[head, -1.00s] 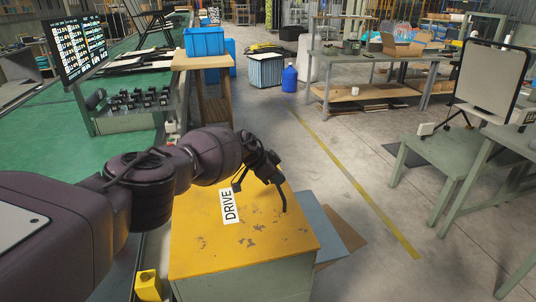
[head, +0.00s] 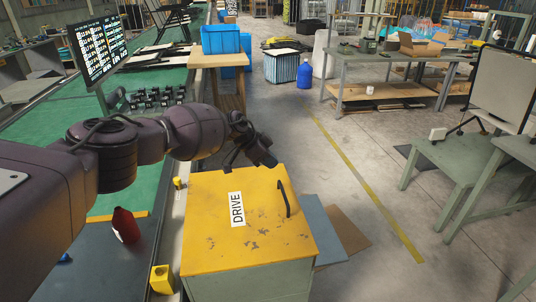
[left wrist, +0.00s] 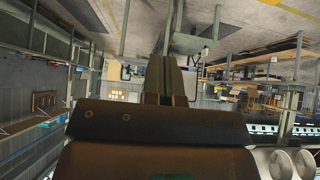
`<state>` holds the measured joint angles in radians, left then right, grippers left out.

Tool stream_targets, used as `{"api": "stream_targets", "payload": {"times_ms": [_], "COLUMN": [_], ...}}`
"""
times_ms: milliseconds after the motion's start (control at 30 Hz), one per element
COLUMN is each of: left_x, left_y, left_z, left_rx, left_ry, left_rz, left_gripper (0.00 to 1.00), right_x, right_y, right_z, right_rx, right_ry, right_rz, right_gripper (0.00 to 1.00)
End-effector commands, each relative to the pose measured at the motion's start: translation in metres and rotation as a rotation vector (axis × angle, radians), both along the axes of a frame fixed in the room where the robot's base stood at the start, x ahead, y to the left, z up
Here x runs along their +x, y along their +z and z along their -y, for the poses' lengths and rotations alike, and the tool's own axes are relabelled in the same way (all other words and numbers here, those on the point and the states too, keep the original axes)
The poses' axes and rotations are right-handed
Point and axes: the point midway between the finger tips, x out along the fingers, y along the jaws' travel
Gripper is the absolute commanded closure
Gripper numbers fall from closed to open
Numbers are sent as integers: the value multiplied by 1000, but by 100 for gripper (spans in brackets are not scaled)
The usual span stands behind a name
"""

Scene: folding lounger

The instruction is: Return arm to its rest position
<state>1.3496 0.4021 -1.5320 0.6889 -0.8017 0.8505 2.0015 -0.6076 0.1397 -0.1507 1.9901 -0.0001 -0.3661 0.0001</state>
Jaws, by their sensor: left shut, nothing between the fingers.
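My left arm comes in from the left in the head view and reaches over the back of a yellow-topped cabinet marked DRIVE (head: 213,240). My left gripper (head: 264,158) is at the cabinet's far edge in the picture, apart from the black handle (head: 285,200) on the cabinet top. In the left wrist view the fingers (left wrist: 166,78) are together with nothing between them. My right arm and gripper are not in view.
A green conveyor table (head: 45,135) runs along the left, with a red bottle (head: 125,226) and a yellow block (head: 161,279) near it. A wooden stand with a blue crate (head: 221,40) is behind. Grey floor (head: 350,150) is free to the right.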

Motion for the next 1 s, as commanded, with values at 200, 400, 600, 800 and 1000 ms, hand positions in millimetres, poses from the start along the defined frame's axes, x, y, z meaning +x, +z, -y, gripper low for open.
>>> {"api": "stream_targets", "payload": {"times_ms": [200,400,600,800,1000], "left_x": [-2,5,10,-12,-59], "left_y": [9,13,33,83,98], "left_z": [-6,-5,30,107,156], "left_rx": [1,14,-39,-202,-386], "left_ry": [-6,-109,-281,-384,-305], "left_rz": [5,145,461,784,990], "left_gripper": [100,100,100,100,100], "right_x": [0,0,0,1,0], "right_y": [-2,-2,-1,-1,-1], "right_z": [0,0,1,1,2], "right_rx": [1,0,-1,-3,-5], "right_ry": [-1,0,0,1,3], "right_rz": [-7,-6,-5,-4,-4], "right_gripper": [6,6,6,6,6]}}
